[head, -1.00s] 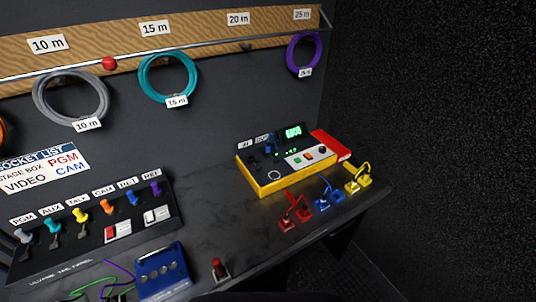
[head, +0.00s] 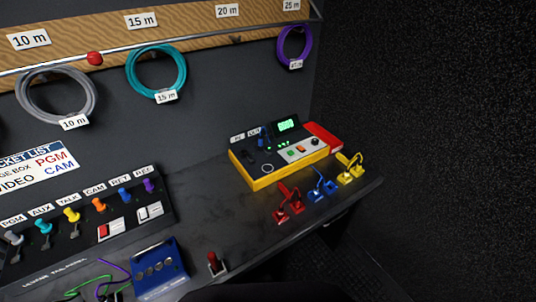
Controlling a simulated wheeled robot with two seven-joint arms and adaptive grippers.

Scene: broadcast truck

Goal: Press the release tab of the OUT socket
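The yellow tester box (head: 270,181) with a dark top stands on the bench at the right of the head view. Two small white labels (head: 245,135) sit at its back left edge, too small to read surely; one may mark the OUT socket. A blue plug-like part (head: 262,138) stands upright next to the right label. No release tab can be made out at this size. The green display (head: 287,125) is lit. Neither of my grippers shows in the view.
A panel (head: 60,262) with several coloured plugs is at left, a blue box (head: 160,270) in front.

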